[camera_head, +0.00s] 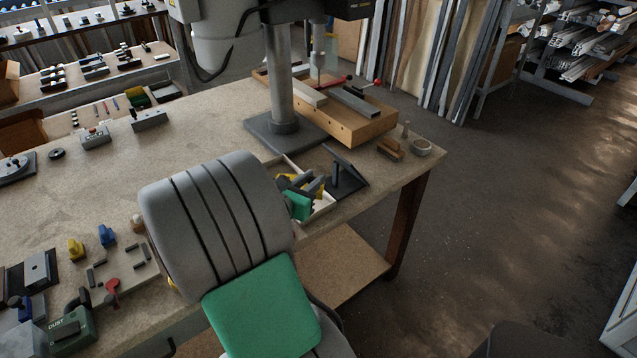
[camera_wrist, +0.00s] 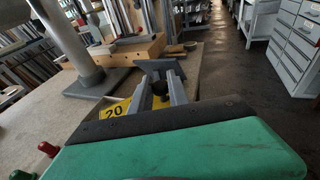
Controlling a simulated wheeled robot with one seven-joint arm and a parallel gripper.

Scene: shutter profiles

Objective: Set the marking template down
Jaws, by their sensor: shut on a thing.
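The marking template (camera_wrist: 114,109) is a yellow plate marked "20", seen in the wrist view by the left finger of my gripper (camera_wrist: 160,82). A dark round part, perhaps its knob, shows between the two grey fingers. In the head view my gripper (camera_head: 318,184) is over a shallow pale tray (camera_head: 324,210) at the bench's front edge, with yellow patches of the template (camera_head: 286,179) around the fingers. My gripper is shut on the template. My own wrist hides much of it, and I cannot tell whether its underside touches the tray floor.
A dark angled stand (camera_head: 347,174) is just right of the tray. The drill press column (camera_head: 281,90) and a wooden block (camera_head: 357,122) stand behind. A brush (camera_head: 390,149) and small bowl (camera_head: 421,147) sit near the right corner.

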